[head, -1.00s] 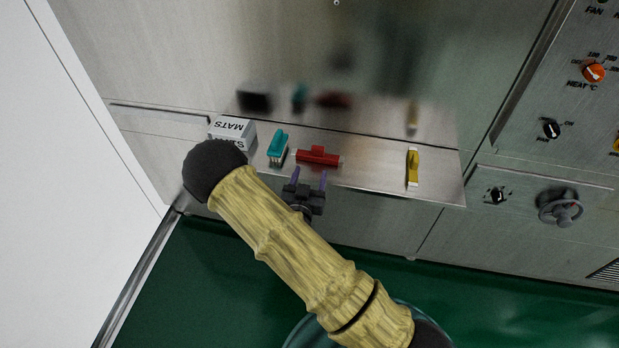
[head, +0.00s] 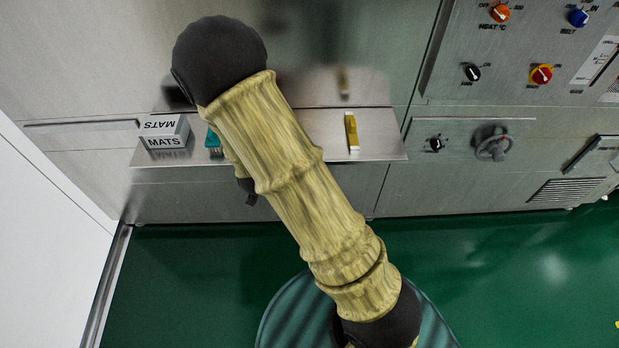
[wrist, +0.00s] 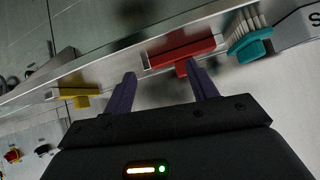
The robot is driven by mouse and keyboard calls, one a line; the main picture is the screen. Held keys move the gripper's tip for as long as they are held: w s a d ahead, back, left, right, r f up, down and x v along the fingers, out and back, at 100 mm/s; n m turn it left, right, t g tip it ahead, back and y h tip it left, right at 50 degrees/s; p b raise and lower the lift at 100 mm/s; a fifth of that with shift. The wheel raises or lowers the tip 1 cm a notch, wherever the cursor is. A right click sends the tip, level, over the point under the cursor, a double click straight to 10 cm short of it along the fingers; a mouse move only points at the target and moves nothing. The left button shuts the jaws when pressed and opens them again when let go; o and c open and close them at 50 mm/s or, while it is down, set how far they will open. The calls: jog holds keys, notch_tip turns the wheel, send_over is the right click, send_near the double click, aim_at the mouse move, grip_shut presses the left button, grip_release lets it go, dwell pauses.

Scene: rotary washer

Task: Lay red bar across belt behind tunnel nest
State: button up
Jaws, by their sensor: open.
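The red bar (wrist: 181,52) lies on the steel shelf, a red block with a small tab toward my gripper. In the wrist view it is just beyond my open gripper (wrist: 163,88), whose two purple fingers point toward it, with the tab between them and nearer the right finger. I cannot tell whether a finger touches it. In the head view my arm hides the bar and most of the gripper. No belt or tunnel nest can be made out in these views.
The shelf (head: 375,148) also holds a yellow-handled tool (head: 351,131), a teal brush (head: 213,142) and a MATS box (head: 165,132). A steel wall with knobs and a handwheel (head: 493,143) stands behind. The green floor is clear at right.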

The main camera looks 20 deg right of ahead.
jog(key=s+d+r+n+g+y, duration=0.1)
jog(key=s+d+r+n+g, duration=0.1)
jog(key=s+r, duration=0.3)
jog(key=s+d+r+n+g+y, duration=0.1)
jog(key=s+d+r+g, duration=0.3)
jog(key=s, duration=0.9)
notch_tip(320, 180, up, 2)
jog(key=shift+s+r+n+g+y, duration=0.1)
jog(key=shift+s+n+g+y, duration=0.35)
jog(key=shift+n, duration=0.45)
jog(key=shift+w, duration=0.15)
